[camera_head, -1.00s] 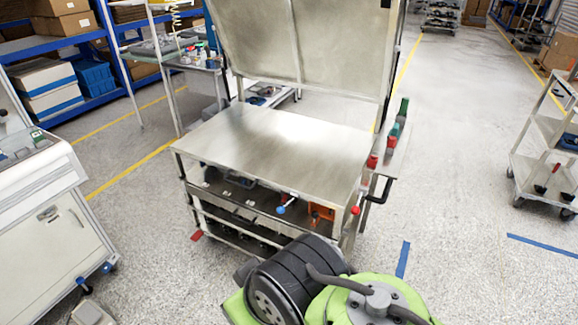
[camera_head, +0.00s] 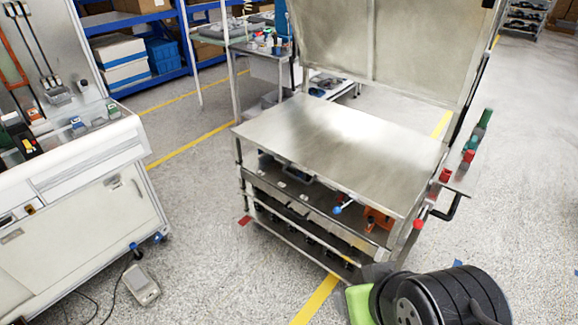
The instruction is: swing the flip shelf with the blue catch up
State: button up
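A steel trolley (camera_head: 300,215) stands in the middle of the view. Its flat metal top shelf (camera_head: 340,140) lies level. A blue ball-ended catch (camera_head: 338,210) shows just under the front edge of this shelf. A second metal panel (camera_head: 390,45) stands upright at the back of the trolley. A red knob (camera_head: 420,223) sits near the front right corner. Which panel the blue catch belongs to is not clear from this view. My black and green arm parts show at the bottom right, in front of the trolley's right corner; my gripper is out of view.
A white cabinet bench (camera_head: 85,190) with tools stands at left, and a grey pedal box (camera_head: 142,284) with a cable lies on the floor beside it. A side table (camera_head: 265,65) and blue racking (camera_head: 185,35) are behind. Floor in front of the trolley is clear.

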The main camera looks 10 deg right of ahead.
aim_at(384, 165)
jog(key=i+j+u, duration=0.1)
jog(key=i+u, duration=0.7)
jog(key=i+l+u, duration=0.2)
jog(key=i+u, duration=0.2)
